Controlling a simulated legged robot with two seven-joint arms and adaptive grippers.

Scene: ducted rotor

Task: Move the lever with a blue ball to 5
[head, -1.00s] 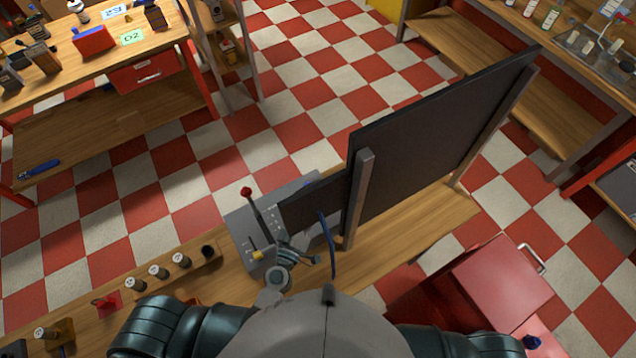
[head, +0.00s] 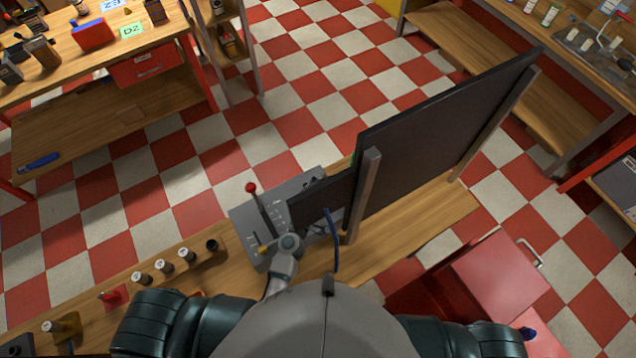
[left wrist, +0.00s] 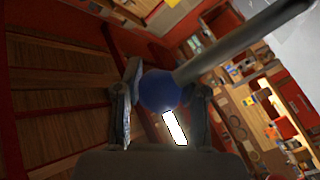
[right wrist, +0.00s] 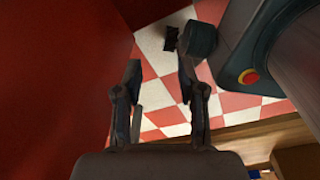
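The blue ball (left wrist: 160,90) shows large in the left wrist view, on the end of a grey rod running to the upper right. It lies between the two fingers of my left gripper (left wrist: 163,95), which are spread; I cannot tell whether they touch it. In the head view my left gripper (head: 292,242) is over the near part of the grey control box (head: 243,222), and the blue ball cannot be made out. A lever with a red ball (head: 251,188) stands on the box, with a yellow-ended one (head: 264,248) nearer. My right gripper (right wrist: 159,75) is open and empty.
A large dark panel (head: 430,140) stands on the wooden bench (head: 415,222), right of the box. A red cabinet (head: 500,275) stands at the lower right. Checkered floor lies beyond.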

